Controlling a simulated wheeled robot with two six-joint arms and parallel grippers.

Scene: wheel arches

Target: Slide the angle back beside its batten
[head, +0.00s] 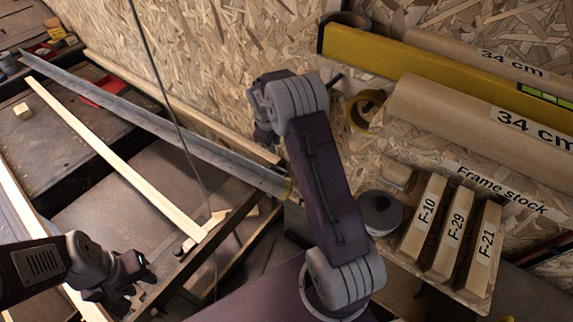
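A long grey metal angle (150,122) runs diagonally from the upper left to near my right arm. A pale batten (115,155) lies in front of it, apart from it, with a widening gap toward the near right end. Another wooden batten (165,98) runs behind the angle along the board wall; I cannot tell which is the angle's own. My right gripper (265,138) hangs above the right end of the back batten, partly hidden by its own arm; its fingers are unclear. My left gripper (125,290) is at the lower left, away from the angle, with its fingers dark and unclear.
A shelf at right holds paper rolls (440,105), a yellow level (400,62), a tape roll (368,108) and labelled wood blocks (453,232). A small wood block (23,111) lies at far left. A dark cable (165,100) hangs across the angle.

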